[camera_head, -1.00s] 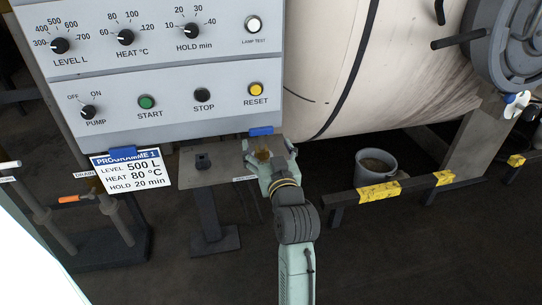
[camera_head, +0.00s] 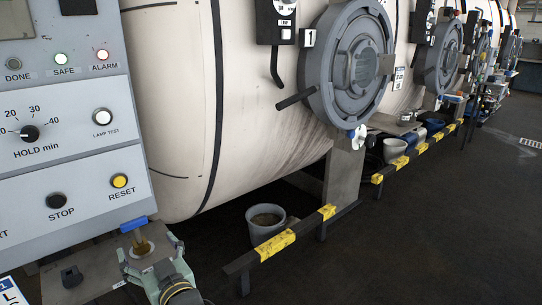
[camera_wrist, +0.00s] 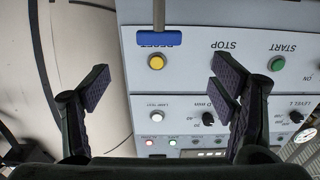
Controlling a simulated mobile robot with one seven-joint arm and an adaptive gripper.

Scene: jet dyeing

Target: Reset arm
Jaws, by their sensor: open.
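My gripper (camera_head: 148,252) is at the lower left of the head view, just below the control panel (camera_head: 75,165). Its two fingers are spread wide with nothing between them in the wrist view (camera_wrist: 162,90). A blue handle (camera_head: 133,224) shows just beyond the fingers at the panel's lower edge. In the wrist view, which is upside down, the blue handle (camera_wrist: 158,38) has a grey stem and lies ahead of the gap between the fingers.
The yellow RESET button (camera_head: 120,181) is above the gripper. A large pale vessel (camera_head: 165,110) with a round grey door (camera_head: 350,65) stands behind. A low rail (camera_head: 250,262) with yellow tape and a grey bucket (camera_head: 266,224) lie to the right. The dark floor (camera_head: 440,235) is clear.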

